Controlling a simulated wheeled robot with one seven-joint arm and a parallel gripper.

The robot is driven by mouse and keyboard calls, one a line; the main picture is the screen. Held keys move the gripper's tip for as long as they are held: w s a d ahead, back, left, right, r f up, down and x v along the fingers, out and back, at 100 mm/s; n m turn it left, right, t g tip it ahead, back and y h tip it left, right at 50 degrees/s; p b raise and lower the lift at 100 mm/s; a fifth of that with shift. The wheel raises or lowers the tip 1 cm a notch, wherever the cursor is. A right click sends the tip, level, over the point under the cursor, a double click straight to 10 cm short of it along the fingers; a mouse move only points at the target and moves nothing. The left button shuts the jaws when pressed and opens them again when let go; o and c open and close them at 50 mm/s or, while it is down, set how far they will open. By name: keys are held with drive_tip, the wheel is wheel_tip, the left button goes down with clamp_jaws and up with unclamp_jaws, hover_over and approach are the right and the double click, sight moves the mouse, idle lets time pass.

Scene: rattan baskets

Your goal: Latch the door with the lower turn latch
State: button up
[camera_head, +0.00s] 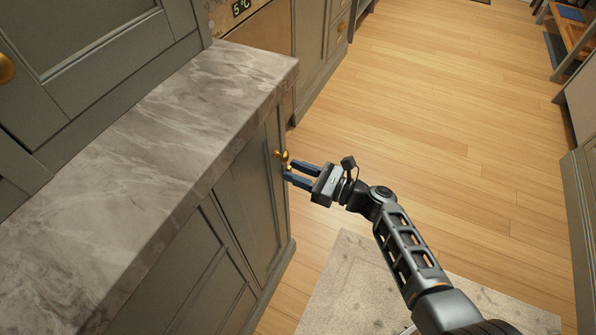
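A grey-green cabinet door (256,188) stands under the marble counter and looks closed or nearly so; I cannot tell whether it is latched. A small brass fitting (281,155) sits at its upper far edge, just below the counter's corner. It looks like a knob or turn latch, but it is too small to tell its turn. My gripper (291,172) reaches in from the right with its two dark blue fingers apart. The fingertips are at or very close to the brass fitting; I cannot tell whether they touch it. A second, lower latch is not clearly seen.
The marble counter (150,155) overhangs the door on the left. The wooden floor (450,110) is open to the right, with a pale rug (365,285) below my arm.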

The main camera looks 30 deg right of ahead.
sight(281, 182)
clamp_jaws()
idle(0.3)
drive_tip(key=n+b, duration=0.4)
drive_tip(key=s+a+f+n+b, duration=0.1)
drive_tip(key=n+b, duration=0.3)
drive_tip(key=n, duration=0.1)
drive_tip(key=f+n+b, duration=0.1)
drive_tip(key=n+b, duration=0.3)
drive_tip(key=b, duration=0.1)
drive_tip(key=shift+s+a+f+n, duration=0.2)
drive_tip(key=shift+a+n, duration=0.1)
drive_tip(key=shift+a, duration=0.1)
drive_tip(key=n+b, duration=0.3)
drive_tip(key=shift+a+f, duration=0.1)
drive_tip(key=shift+f, duration=0.05)
drive_tip(key=shift+n+b, duration=0.6)
drive_tip(key=shift+b, duration=0.15)
